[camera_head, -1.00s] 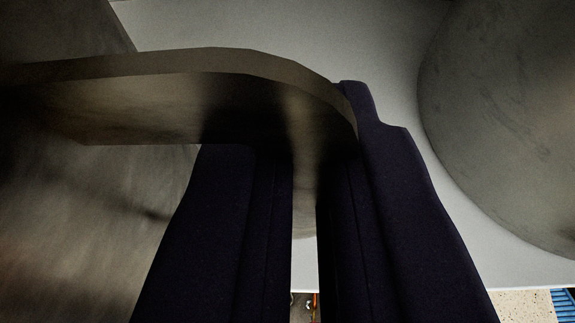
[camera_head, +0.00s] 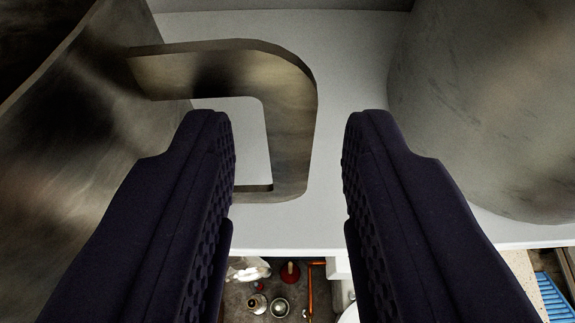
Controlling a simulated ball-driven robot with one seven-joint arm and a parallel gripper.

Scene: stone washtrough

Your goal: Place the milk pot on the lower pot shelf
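A brushed metal pot, which I take to be the milk pot (camera_head: 85,160), fills the left side of the view and is cut off by the frame edge. Its flat, looped handle (camera_head: 292,130) points right. The pot stands on a pale grey shelf (camera_head: 345,70); I cannot tell whether this is the lower one. My gripper (camera_head: 289,118) is open and empty. The handle's outer end lies beyond and between the dark, padded fingers, apart from the right finger. The left finger hides part of the pot and the handle's lower arm.
A large, rounded grey vessel (camera_head: 490,110) stands close on the right, behind the right finger. The shelf's front edge (camera_head: 290,247) crosses below. Under it are small items, a copper pipe (camera_head: 311,290) and a blue slatted thing (camera_head: 552,298). Bare shelf lies between pot and vessel.

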